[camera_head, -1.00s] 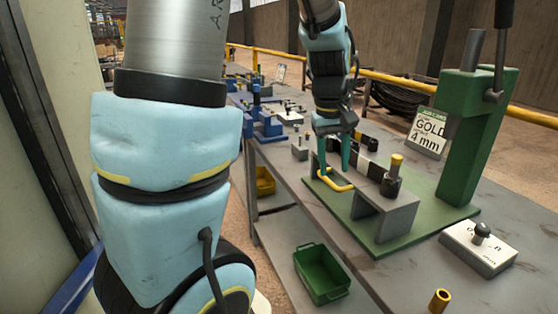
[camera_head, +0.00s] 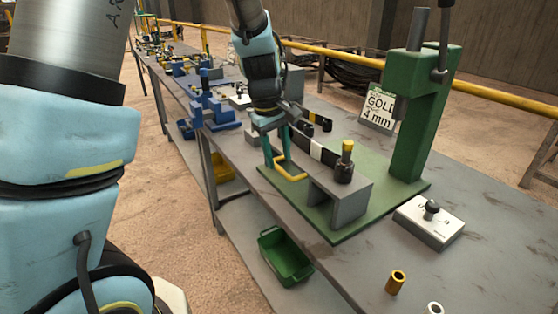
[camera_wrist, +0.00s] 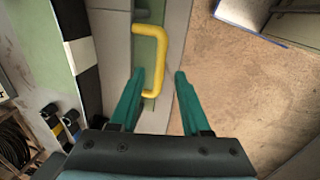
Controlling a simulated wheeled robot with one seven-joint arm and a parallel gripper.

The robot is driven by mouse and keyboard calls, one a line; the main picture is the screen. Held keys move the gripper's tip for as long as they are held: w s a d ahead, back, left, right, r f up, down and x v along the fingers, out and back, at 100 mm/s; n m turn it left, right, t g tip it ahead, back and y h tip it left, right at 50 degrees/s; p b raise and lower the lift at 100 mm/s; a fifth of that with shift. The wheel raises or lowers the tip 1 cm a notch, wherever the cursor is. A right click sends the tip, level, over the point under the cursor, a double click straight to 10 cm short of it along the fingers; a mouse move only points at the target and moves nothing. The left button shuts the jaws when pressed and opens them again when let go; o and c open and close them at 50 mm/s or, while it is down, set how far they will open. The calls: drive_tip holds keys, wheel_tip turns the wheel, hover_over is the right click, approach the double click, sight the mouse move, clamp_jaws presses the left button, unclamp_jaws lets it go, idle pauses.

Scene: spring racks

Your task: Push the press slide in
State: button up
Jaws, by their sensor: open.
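The green press (camera_head: 415,120) stands on a green base plate (camera_head: 385,205) on the bench. At the plate's near side is a grey bridge-shaped block (camera_head: 350,205) carrying a dark cylinder with a yellow top (camera_head: 345,165). A yellow U-shaped handle (camera_head: 291,172) sticks out at its left end; I take it for the press slide's handle. My gripper (camera_head: 279,161) points down at the handle. In the wrist view its teal fingers (camera_wrist: 158,75) are apart, and the handle (camera_wrist: 163,60) shows between them. The left fingertip is close to the handle's lower end; contact cannot be told. The slide body is mostly hidden.
A black-and-white striped bar (camera_head: 318,150) lies behind the handle. A white box with a black knob (camera_head: 430,220) and a brass sleeve (camera_head: 396,282) are at the right. A green bin (camera_head: 285,258) is on the shelf below. Blue fixtures (camera_head: 212,105) stand farther along the bench.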

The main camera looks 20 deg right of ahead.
drive_tip(key=shift+d+f, duration=0.15)
drive_tip(key=shift+f, duration=0.55)
drive_tip(key=shift+d+f, duration=0.1)
drive_tip(key=shift+f, duration=0.6)
drive_tip(key=shift+c, duration=0.2)
clamp_jaws()
